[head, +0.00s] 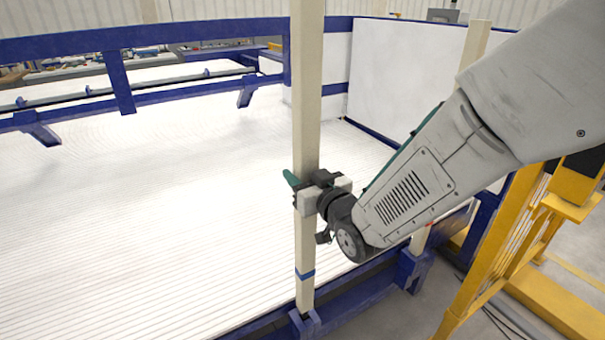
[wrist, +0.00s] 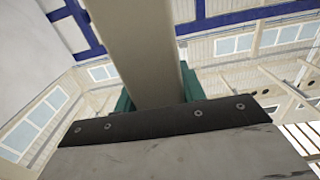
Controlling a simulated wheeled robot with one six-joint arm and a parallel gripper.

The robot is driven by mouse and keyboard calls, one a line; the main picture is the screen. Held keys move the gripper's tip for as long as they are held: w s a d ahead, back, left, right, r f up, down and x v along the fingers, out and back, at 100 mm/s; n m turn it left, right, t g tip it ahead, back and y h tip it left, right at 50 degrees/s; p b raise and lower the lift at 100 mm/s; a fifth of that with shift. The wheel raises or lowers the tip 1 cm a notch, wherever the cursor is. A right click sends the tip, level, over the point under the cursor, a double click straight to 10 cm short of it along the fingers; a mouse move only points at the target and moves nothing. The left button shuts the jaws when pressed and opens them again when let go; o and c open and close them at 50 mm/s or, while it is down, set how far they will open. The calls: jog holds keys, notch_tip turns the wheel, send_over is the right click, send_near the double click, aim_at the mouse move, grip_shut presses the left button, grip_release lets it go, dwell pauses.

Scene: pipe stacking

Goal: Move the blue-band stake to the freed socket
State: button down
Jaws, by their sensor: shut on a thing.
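The blue-band stake (head: 306,130) is a long cream post with a blue band (head: 305,275) near its lower end. It stands upright in the head view, its foot at a blue socket (head: 305,322) on the frame's near edge. I cannot tell whether the foot is seated in it or just above. My gripper (head: 308,190) is shut around the stake at mid-height, above the band. In the wrist view the stake (wrist: 138,50) rises between the green fingers (wrist: 155,98). A second cream stake (head: 472,50) stands to the right, partly hidden by my arm, at another blue socket (head: 413,268).
The blue frame (head: 200,30) surrounds a wide bed of white pipes (head: 150,200). A white panel (head: 400,75) stands at the back right. A yellow structure (head: 500,250) is close on the right, with cables on the floor beside it.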

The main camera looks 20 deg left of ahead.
jog(key=shift+f, duration=0.1)
dwell(0.3)
jog(key=shift+f, duration=1.15)
jog(key=shift+f, duration=1.05)
jog(key=c, duration=0.8)
grip_release()
jog(key=shift+o, duration=0.2)
jog(key=shift+f, duration=0.15)
